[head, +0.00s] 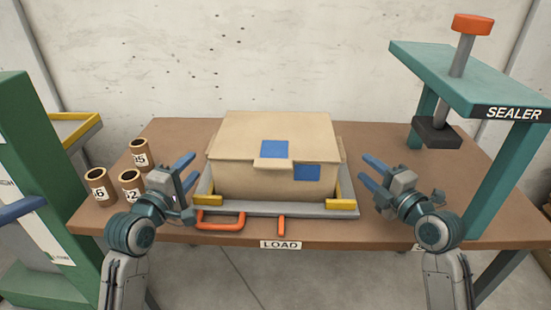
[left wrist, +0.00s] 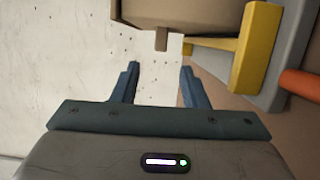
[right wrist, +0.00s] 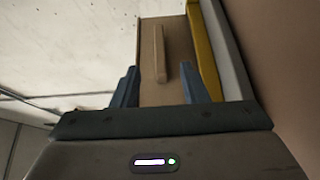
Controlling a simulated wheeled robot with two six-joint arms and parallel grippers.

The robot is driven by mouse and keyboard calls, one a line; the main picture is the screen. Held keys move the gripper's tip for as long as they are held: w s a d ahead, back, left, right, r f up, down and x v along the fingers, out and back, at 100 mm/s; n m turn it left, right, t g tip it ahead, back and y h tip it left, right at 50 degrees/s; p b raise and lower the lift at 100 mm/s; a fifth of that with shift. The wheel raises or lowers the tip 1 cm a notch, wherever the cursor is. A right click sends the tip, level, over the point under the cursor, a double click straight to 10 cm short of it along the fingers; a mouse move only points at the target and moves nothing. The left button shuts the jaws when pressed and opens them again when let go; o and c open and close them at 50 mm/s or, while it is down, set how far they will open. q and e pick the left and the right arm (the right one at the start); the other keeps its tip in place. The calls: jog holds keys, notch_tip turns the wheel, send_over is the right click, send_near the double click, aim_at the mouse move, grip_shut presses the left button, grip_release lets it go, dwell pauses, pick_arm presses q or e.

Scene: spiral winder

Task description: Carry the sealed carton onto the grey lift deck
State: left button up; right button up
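The brown carton (head: 262,181) sits closed on a grey deck (head: 283,208) with yellow corner guides, in the middle of the table; blue patches mark its top and front. Whether this deck is the lift deck I cannot tell. My left gripper (head: 187,171) is open and empty, left of the carton and apart from it. My right gripper (head: 371,174) is open and empty, right of it. In the right wrist view a raised strip (right wrist: 159,54) on the carton's end lies ahead, between the finger lines. In the left wrist view a small tab (left wrist: 161,40) shows beyond the fingertips.
Several numbered brown tubes (head: 100,187) stand at the table's left. A teal sealer (head: 470,80) stands on the right. A green frame (head: 35,170) with a yellow-edged tray (head: 75,128) is at far left. An orange handle (head: 221,221) sits at the deck's front.

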aim_at(210, 144)
pick_arm(q)
jog(key=x, duration=1)
pick_arm(e)
jog(key=x, duration=1)
jog(key=shift+w, duration=0.1)
jog(key=shift+r, duration=0.1)
pick_arm(q)
grip_shut()
pick_arm(e)
grip_shut()
